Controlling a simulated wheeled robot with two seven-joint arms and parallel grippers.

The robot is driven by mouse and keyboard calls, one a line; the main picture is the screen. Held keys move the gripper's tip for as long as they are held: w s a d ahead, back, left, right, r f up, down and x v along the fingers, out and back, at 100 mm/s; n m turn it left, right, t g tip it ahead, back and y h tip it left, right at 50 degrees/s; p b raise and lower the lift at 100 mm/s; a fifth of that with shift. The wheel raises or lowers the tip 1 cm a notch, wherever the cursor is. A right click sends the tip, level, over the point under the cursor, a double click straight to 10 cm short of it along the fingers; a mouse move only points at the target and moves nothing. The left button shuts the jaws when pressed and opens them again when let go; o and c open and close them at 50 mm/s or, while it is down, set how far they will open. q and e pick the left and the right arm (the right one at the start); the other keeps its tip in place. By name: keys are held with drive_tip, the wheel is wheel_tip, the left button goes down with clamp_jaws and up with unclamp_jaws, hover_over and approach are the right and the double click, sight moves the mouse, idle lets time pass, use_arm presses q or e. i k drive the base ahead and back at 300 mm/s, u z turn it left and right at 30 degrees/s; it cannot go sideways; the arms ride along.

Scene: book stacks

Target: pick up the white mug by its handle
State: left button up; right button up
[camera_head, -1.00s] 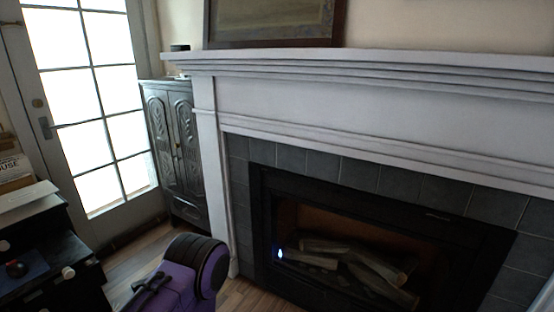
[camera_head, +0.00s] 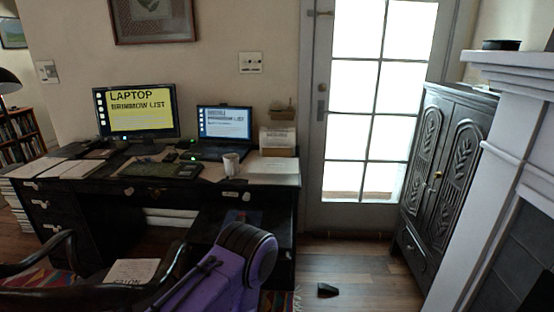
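The white mug (camera_head: 231,163) stands upright on the dark desk (camera_head: 211,185), near its front edge, in front of the laptop (camera_head: 224,124). It is small in the picture, and I cannot clearly tell which way its handle points. A purple and black arm link of mine shows at the bottom centre, below and in front of the desk. Neither of my grippers is in view, and nothing touches the mug.
A keyboard (camera_head: 161,170) and papers (camera_head: 273,171) lie left and right of the mug. A chair (camera_head: 40,280) stands at the desk's front left. A small black object (camera_head: 327,290) lies on the open wooden floor, before a dark cabinet (camera_head: 425,180).

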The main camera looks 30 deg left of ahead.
sight(231, 160)
drive_tip(key=u, duration=0.75)
drive_tip(key=i, duration=1.05)
drive_tip(key=u, duration=0.6)
